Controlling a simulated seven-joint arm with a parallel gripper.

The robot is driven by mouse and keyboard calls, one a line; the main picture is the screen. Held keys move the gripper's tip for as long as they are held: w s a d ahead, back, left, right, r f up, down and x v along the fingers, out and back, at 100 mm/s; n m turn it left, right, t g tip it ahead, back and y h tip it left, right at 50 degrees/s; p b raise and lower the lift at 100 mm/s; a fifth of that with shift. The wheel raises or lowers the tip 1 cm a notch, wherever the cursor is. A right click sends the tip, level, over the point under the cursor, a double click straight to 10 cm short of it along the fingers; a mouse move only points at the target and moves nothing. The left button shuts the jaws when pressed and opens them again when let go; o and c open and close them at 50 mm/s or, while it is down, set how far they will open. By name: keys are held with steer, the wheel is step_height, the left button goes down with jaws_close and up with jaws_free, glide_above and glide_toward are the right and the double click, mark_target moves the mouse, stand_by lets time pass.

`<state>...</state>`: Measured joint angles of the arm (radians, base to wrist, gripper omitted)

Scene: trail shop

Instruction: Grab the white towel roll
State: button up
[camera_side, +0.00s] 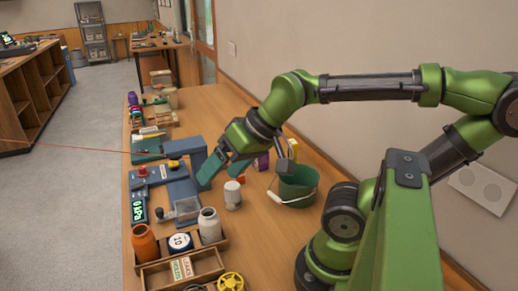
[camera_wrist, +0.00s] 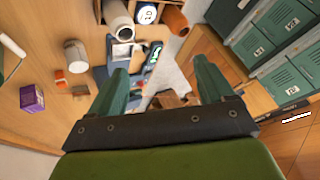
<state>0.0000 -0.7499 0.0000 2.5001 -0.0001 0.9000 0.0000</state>
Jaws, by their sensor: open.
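A small white cylinder (camera_side: 233,195), which looks like the towel roll, stands upright on the wooden table between the blue device and the green bucket. It also shows in the wrist view (camera_wrist: 76,56), left of my fingers. My gripper (camera_side: 220,174) is above the table, up and slightly left of the roll in the side view, and apart from it. In the wrist view my gripper (camera_wrist: 162,78) has its two teal fingers spread with nothing held between them. The roll is outside the gap.
A green bucket (camera_side: 297,186) with a white handle stands right of the roll. A white jar (camera_side: 210,226) and orange bottle (camera_side: 144,243) are nearer the front, by a wooden tray (camera_side: 205,263). A blue device (camera_side: 184,190) lies left. A purple box (camera_wrist: 32,97) is nearby.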

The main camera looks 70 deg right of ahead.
steer(key=w+d+f+m+g, duration=0.2)
steer(key=d+f+m, duration=0.2)
steer(key=d+f, duration=0.15)
steer(key=m+t+y, duration=0.4)
steer(key=m+y, duration=0.4)
steer(key=m, duration=1)
glide_above(236, 185)
steer(key=d, duration=0.2)
step_height(236, 185, down, 7)
steer(key=shift+g+y, duration=0.3)
steer(key=f, duration=0.3)
steer(key=s+f, duration=0.1)
steer(key=f, duration=0.1)
steer(key=shift+a+f, duration=0.25)
steer(key=x, duration=0.2)
steer(key=f+x, duration=0.1)
steer(key=x, duration=0.1)
steer(key=shift+w+a+f, duration=0.25)
steer(key=shift+w+a, duration=0.1)
steer(key=c, duration=1.1)
